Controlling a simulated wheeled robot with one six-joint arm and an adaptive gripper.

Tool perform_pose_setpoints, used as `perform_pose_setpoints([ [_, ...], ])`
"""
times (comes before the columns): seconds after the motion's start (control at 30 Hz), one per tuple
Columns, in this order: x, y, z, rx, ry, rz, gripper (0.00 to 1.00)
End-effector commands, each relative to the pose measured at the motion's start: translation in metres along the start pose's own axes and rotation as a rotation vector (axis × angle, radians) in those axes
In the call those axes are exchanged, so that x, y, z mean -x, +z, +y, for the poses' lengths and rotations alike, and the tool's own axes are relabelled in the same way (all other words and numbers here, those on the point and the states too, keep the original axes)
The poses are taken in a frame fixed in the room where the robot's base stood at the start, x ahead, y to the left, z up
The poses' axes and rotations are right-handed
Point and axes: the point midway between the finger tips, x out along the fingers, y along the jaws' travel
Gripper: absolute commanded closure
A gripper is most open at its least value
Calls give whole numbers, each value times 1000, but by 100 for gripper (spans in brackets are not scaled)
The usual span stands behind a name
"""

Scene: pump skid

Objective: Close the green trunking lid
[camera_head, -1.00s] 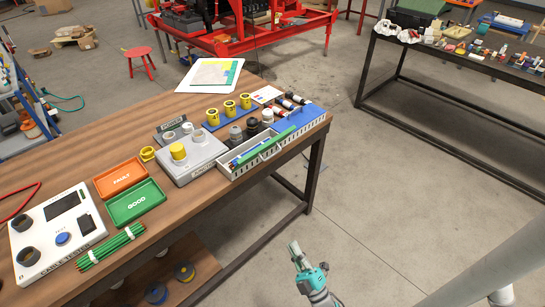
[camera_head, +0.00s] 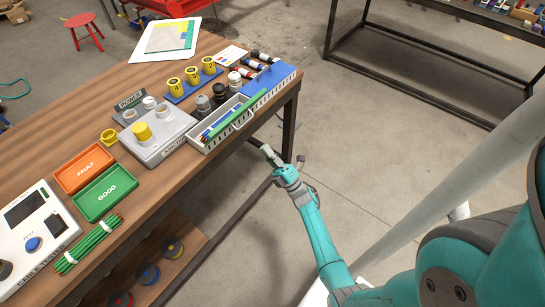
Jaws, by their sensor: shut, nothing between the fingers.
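The slotted light-grey trunking (camera_head: 204,147) lies along the bench's right edge. Its near section is uncovered, with cables visible inside. The narrow green lid (camera_head: 229,120), with a pale handle, stands up along this section's right side, so it is open. The blue lid (camera_head: 270,82) lies flat over the far section. My gripper (camera_head: 267,151) is shut and empty, off the bench's right edge, to the right of and apart from the green lid. The lid's hinge is not clear.
A grey junction box (camera_head: 160,150) with a yellow cap and several dark and grey cylinders stand left of the trunking. Orange (camera_head: 85,167) and green (camera_head: 105,192) trays lie nearer.

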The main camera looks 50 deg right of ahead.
Motion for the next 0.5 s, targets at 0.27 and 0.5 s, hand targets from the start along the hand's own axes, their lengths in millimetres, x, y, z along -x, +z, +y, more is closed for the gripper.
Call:
perform_pose_setpoints([
  [0.27,-52,-1,0,-1,1,2,100],
  [0.5,-79,0,0,-1,0,0,100],
])
